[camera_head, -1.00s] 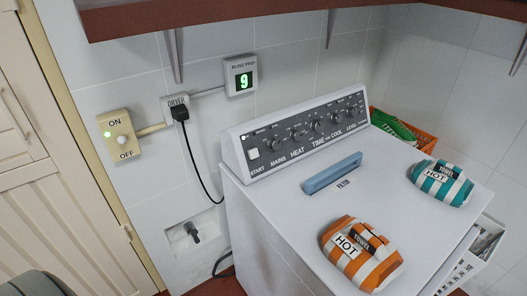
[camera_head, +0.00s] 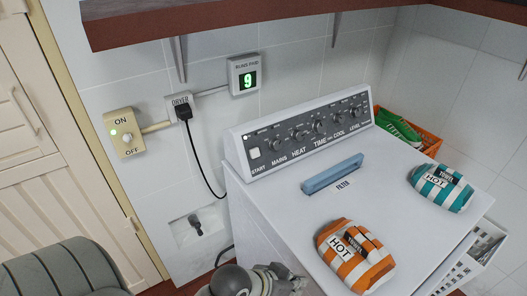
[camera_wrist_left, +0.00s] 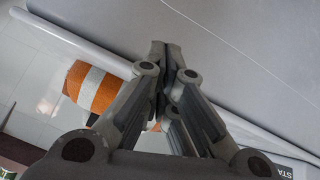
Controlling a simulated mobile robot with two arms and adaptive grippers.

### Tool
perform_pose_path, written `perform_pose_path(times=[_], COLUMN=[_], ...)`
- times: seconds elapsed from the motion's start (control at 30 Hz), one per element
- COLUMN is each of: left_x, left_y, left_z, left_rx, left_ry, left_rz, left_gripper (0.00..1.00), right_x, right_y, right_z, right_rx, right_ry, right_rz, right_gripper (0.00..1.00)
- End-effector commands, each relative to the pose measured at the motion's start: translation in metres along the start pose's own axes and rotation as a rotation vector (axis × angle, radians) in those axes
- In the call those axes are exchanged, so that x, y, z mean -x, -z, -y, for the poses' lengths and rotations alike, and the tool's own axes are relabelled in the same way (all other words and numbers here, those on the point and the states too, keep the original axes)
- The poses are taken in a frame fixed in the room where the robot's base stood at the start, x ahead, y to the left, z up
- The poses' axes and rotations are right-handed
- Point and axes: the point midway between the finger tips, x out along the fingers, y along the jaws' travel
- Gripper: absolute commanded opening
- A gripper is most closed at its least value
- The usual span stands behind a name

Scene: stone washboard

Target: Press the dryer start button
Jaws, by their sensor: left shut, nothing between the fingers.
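The white dryer (camera_head: 290,215) stands against the tiled wall. The START button (camera_head: 255,153) is a small pale square at the left end of its dark sloped control panel (camera_head: 318,131), above the word START. My left gripper (camera_head: 290,276) is low at the bottom edge of the head view, in front of the dryer's left side and well apart from the button. In the left wrist view its fingers (camera_wrist_left: 167,55) are together with nothing between them. My right gripper is not in view.
An orange striped towel (camera_head: 354,256) and a teal striped towel (camera_head: 441,187) lie on the dryer top, with a blue filter handle (camera_head: 332,174) between them and the panel. A shelf (camera_head: 250,18) overhangs the wall. The switch (camera_head: 124,133) has a green light; the display (camera_head: 246,80) reads 9.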

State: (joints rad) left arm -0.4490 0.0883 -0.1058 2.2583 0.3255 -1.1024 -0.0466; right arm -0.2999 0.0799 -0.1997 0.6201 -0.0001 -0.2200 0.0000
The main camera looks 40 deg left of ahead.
Motion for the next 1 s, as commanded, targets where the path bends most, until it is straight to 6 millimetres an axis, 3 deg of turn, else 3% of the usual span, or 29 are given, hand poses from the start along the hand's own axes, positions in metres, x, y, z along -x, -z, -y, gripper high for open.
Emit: perform_pose_path(times=[0.3, 0.53, 0.67, 0.8, 1.0], left_x=[0.000, 0.013, 0.022, 0.034, 0.045], left_y=[0.101, 0.174, 0.211, 0.244, 0.270], left_z=[-0.027, -0.021, -0.002, 0.029, 0.088], left_rx=[0.129, 0.297, 0.425, 0.592, 0.863], left_ry=[-0.185, -0.284, -0.314, -0.321, -0.278], left_rz=[-0.357, -0.639, -0.803, -0.979, -1.199], left_gripper=[0.00, 0.00, 0.00, 0.00, 0.00], right_x=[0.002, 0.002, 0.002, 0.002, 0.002], right_y=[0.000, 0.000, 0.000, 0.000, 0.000], right_z=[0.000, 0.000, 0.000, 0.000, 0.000], right_rx=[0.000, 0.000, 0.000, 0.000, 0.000], right_ry=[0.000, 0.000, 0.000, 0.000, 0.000], right_rz=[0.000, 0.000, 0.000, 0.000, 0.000], right_gripper=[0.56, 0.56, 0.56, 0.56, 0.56])
